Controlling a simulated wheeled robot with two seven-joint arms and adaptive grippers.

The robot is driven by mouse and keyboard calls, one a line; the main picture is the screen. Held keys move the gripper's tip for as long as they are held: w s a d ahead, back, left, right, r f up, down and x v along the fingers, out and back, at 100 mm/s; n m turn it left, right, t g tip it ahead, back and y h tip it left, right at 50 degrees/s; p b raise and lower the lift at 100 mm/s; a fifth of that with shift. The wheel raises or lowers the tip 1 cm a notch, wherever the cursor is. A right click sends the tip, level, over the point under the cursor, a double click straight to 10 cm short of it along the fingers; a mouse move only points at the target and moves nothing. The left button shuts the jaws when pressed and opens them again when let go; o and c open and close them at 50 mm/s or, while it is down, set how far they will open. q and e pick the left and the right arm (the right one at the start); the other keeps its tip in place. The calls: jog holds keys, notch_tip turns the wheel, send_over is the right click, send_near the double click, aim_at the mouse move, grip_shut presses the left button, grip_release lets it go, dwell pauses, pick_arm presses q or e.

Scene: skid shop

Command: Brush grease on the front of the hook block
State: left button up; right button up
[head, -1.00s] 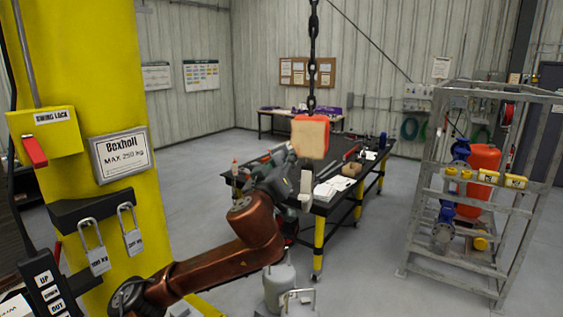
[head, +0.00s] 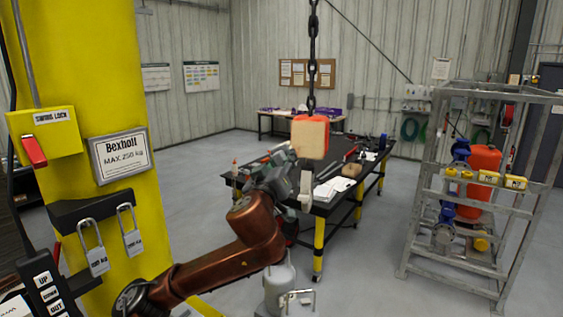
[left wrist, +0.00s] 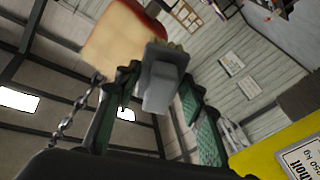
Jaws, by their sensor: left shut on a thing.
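The hook block (head: 310,138) hangs from a dark chain in the middle of the head view. It is orange with a broad tan face. In the left wrist view the block (left wrist: 122,45) fills the upper left, tan with a red edge. My left gripper (head: 288,172) is just below and left of the block, shut on a grey brush (left wrist: 163,80). The brush's bristle end is right by the block's lower right edge in the wrist view; I cannot tell whether it touches. My right gripper is out of view.
A black worktable (head: 340,205) with yellow legs stands behind my arm. A grey metal rack (head: 425,222) with red and blue things is at the right. A yellow column (head: 95,60) with padlocks is close on the left. A grey cylinder (head: 280,288) stands below my arm.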

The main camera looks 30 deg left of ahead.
pick_arm(q)
jog(key=shift+w+a, duration=0.1)
jog(key=shift+w, duration=0.25)
jog(key=shift+x, duration=1)
dwell(0.6)
jog(key=d, duration=0.4)
jog(key=shift+w+a+b, duration=0.1)
jog(key=shift+a+b, duration=0.35)
jog(key=shift+a, duration=1.55)
